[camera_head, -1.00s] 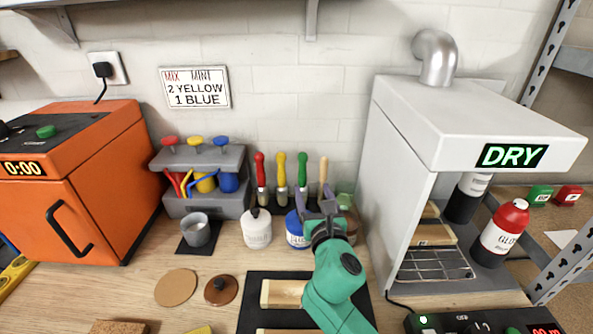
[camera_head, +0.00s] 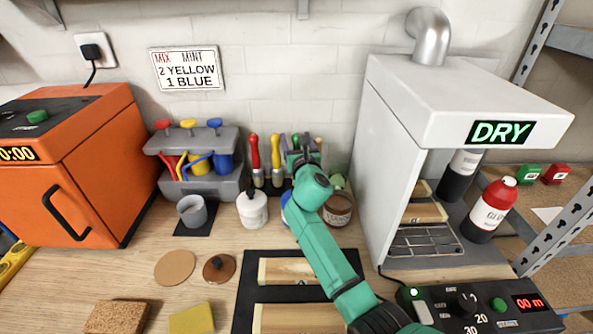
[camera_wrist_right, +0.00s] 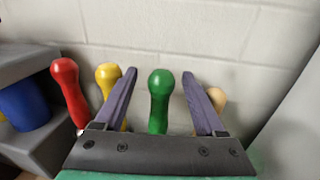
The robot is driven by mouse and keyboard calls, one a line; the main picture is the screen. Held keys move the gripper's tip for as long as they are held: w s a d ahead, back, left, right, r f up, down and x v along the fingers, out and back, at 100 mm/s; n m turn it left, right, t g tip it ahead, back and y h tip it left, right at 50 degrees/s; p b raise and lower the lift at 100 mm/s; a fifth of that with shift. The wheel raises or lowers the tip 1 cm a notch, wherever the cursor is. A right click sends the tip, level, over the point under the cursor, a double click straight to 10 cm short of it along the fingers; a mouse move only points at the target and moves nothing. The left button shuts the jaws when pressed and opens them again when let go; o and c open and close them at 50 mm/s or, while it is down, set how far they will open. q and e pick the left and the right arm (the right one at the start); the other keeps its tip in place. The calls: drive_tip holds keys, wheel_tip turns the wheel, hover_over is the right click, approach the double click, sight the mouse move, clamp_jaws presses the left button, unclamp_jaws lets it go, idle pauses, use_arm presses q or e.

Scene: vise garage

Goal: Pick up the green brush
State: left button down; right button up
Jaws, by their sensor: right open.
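The green brush (camera_wrist_right: 159,100) stands upright, handle up, among the brushes by the back wall; in the head view its handle (camera_head: 295,141) is mostly hidden by my right gripper. My right gripper (camera_head: 301,155) is open. In the right wrist view its two fingers (camera_wrist_right: 157,98) are on either side of the green handle, with visible gaps on both sides. My left gripper is not in view.
A red brush (camera_wrist_right: 70,90) and a yellow brush (camera_wrist_right: 109,80) stand left of the green one, a wooden-handled brush (camera_wrist_right: 217,98) right. A white bottle (camera_head: 252,209) and brown jar (camera_head: 339,208) stand in front. The white dryer (camera_head: 395,160) is at right.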

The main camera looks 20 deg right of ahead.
clamp_jaws()
drive_tip(key=shift+r, duration=0.1)
